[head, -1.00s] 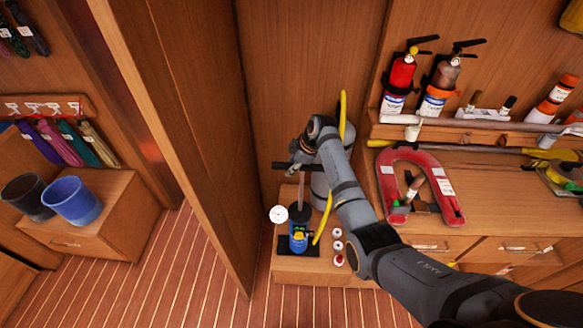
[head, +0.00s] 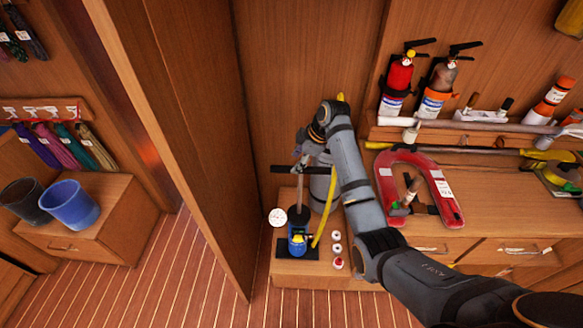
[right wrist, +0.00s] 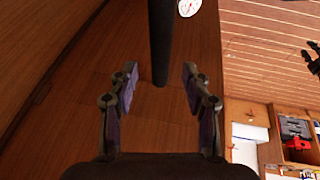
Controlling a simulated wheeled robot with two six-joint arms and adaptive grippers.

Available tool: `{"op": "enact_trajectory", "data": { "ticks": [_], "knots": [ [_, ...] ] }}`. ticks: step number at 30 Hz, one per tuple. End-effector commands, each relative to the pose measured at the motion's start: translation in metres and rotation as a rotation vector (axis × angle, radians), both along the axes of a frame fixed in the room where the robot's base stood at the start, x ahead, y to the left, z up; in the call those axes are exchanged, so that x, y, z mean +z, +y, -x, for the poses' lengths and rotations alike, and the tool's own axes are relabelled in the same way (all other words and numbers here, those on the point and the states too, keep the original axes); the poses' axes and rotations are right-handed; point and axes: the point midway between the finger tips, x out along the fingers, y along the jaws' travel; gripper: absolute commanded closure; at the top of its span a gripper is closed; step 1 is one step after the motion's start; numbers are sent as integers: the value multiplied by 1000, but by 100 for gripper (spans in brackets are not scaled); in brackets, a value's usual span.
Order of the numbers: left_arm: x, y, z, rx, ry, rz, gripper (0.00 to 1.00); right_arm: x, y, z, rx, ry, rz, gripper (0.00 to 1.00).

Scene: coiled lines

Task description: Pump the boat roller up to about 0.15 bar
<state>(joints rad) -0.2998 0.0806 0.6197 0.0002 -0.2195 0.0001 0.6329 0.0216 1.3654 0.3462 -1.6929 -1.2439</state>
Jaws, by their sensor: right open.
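A yellow hose (head: 325,215) runs up from the pump. It passes a grey rounded body (head: 319,188), perhaps the boat roller, partly hidden by my arm. My right gripper (head: 301,162) is at the handle. In the right wrist view its open fingers (right wrist: 160,78) stand either side of the black handle (right wrist: 160,40), apart from it. My left gripper is not in view.
Small white-topped items (head: 337,248) stand right of the pump. A tall wooden partition (head: 205,130) rises close on the left. A red horseshoe-shaped float (head: 386,185) lies on the right-hand counter, below the fire extinguishers (head: 397,85). The floor in front is clear.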

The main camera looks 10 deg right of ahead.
Motion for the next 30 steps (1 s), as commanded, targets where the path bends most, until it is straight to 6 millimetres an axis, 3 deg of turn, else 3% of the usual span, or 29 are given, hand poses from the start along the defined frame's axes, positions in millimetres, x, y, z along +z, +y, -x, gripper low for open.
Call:
{"op": "enact_trajectory", "data": {
  "ticks": [3, 9, 17, 20, 25, 29, 30],
  "knots": [
    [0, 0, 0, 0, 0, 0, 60, 24, -9, 7, 0, -3, 1, 52],
    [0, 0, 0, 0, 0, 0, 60, 46, -17, 14, 0, 0, 1, 52],
    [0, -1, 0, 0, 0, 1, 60, 49, -17, 15, 0, 1, 0, 52],
    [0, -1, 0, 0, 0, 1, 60, 46, -18, 16, -5, 3, 0, 61],
    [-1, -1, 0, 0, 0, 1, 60, 4, -27, 43, -148, 45, 8, 62],
    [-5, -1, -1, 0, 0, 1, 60, -45, -42, 72, -320, 69, 29, 62],
    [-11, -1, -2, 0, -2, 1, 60, -70, -50, 77, -366, 67, 48, 62]
  ]
}}
